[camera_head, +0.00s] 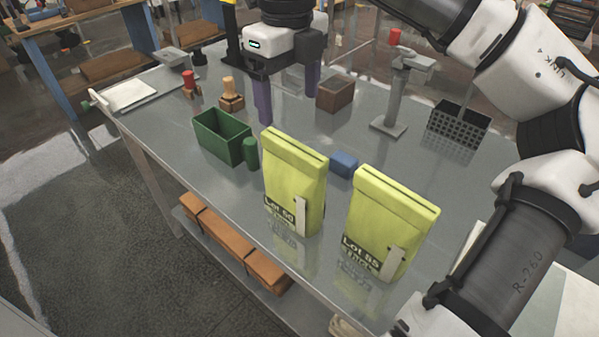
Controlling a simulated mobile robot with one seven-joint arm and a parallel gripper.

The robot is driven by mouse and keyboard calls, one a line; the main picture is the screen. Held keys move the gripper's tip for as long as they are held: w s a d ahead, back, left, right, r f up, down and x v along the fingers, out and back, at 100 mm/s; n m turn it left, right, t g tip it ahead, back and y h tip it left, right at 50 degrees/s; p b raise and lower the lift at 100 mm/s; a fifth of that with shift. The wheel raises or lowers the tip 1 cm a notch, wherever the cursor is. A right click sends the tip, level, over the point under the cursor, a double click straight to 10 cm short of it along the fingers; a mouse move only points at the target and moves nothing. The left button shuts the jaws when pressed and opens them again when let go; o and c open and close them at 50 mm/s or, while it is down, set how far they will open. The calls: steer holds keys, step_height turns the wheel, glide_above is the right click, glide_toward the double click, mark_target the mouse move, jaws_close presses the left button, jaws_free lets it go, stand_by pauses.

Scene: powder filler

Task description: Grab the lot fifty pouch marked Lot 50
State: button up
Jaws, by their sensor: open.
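Two yellow-green pouches stand upright on the grey metal table. The left pouch (293,180) has a dark label that seems to read Lot 50, though the first digit is small and could be a 6. The right pouch (390,222) has a label that reads Lot 85. Each has a pale strip on its front. My gripper (288,108) is open and empty, with its two purple fingers pointing down. It is behind the left pouch in the picture, apart from it. The backs of both pouches are hidden.
The table (180,125) also holds a green bin (222,138), a green cylinder (250,153), a blue block (344,164), a brown box (335,95), a grey stand (391,100) and a dark perforated rack (458,125). Wooden stamps (231,95) stand left of my gripper.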

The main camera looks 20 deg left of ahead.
mark_target(290, 141)
steer(key=f, duration=0.5)
steer(key=f+p, duration=0.1)
steer(key=f, duration=0.1)
steer(key=shift+s+f, duration=0.25)
steer(key=shift+f, duration=0.1)
steer(key=f+p, duration=0.1)
steer(key=f, duration=0.2)
steer(key=d+f+p, duration=0.1)
steer(key=shift+s+f+p, duration=0.3)
steer(key=shift+s, duration=0.05)
steer(key=shift+a+f, duration=0.1)
steer(key=shift+f, duration=0.25)
steer(key=shift+f+b, duration=0.2)
steer(key=shift+b, duration=0.45)
steer(key=c, duration=1.3)
steer(key=shift+r+p, duration=0.2)
steer(key=shift+p, duration=0.15)
